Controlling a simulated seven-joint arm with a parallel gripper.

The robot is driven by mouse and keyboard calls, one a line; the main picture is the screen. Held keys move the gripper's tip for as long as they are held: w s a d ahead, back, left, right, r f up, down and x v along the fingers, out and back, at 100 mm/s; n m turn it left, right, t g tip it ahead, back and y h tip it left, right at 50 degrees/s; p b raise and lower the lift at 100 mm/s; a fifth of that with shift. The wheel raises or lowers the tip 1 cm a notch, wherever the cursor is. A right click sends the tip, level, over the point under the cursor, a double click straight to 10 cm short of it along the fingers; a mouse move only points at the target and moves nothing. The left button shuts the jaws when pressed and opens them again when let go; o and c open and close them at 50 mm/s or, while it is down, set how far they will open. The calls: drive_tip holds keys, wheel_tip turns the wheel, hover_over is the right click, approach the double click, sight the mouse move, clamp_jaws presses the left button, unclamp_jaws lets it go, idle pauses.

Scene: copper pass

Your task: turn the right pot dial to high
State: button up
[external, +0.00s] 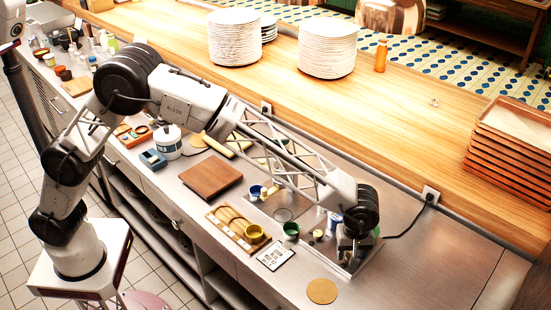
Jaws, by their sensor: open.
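My gripper (347,258) is low over the steel counter, at the right end of a shiny metal plate. Its jaws are open, but the fingertips are small and partly dark here. A green pot-like cup (290,230) stands to its left, apart from it. A blue-and-white container (333,221) is close behind the gripper, partly hidden by my arm. Small yellowish round pieces (318,235) lie between the green cup and the gripper; I cannot tell whether they are dials. No dial marking can be read, and whatever is beneath the wrist is hidden.
A wooden tray (222,225) with a yellow cup (255,232), a white card (275,254) and a round tan disc (322,291) lie nearby. A brown board (210,177) is farther left. The steel counter (425,270) to the right is clear.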

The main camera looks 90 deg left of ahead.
drive_tip(key=shift+f, duration=0.55)
drive_tip(key=shift+c, duration=0.5)
drive_tip(key=c, duration=0.8)
